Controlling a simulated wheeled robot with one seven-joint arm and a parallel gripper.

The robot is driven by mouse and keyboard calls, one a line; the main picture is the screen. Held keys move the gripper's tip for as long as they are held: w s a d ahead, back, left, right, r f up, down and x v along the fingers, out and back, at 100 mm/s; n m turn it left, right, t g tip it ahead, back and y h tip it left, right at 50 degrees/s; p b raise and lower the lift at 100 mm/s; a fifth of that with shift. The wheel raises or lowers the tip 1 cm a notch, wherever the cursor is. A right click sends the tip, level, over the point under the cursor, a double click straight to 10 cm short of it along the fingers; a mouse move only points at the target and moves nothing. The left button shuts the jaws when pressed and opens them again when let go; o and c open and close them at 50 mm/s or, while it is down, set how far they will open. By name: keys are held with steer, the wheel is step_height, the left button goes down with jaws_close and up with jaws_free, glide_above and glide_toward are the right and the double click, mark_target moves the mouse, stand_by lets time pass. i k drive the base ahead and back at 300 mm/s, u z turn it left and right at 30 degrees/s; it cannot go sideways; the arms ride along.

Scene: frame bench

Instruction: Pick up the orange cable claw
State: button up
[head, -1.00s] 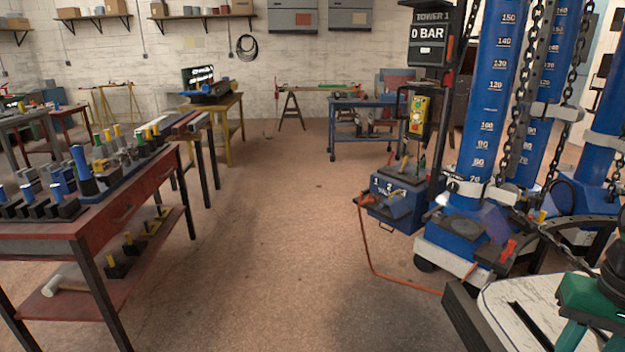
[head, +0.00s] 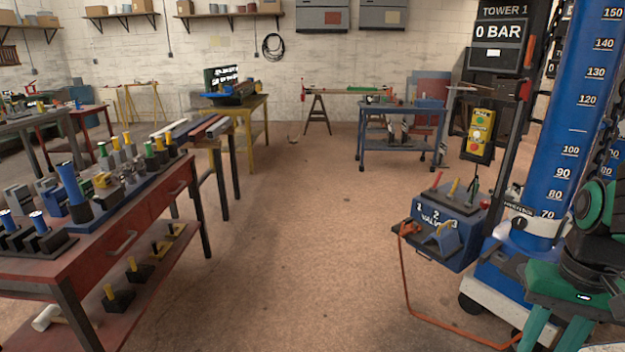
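A small orange piece (head: 408,229), which looks like the orange cable claw, sits at the left edge of the blue valve box (head: 450,243), right of centre in the head view. An orange cable (head: 408,292) hangs from it to the floor and runs right. Its exact shape is too small to tell. My gripper (head: 552,338) is at the lower right, green with two fingers pointing down and standing apart. The fingertips are cut off by the bottom edge. I see nothing between the fingers. The gripper is apart from the orange piece, to its right and nearer me.
A red workbench (head: 125,240) with several tools and holders stands on the left. A blue tower (head: 577,120) on a white wheeled base (head: 495,300) stands on the right. A blue cart (head: 402,118) is farther back. The floor (head: 290,250) between is clear.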

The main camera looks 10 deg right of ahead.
mark_target(409, 228)
steer(key=z, duration=0.05)
steer(key=i, duration=1.15)
steer(key=z, duration=0.4)
steer(key=i, duration=1.4)
steer(key=z, duration=0.4)
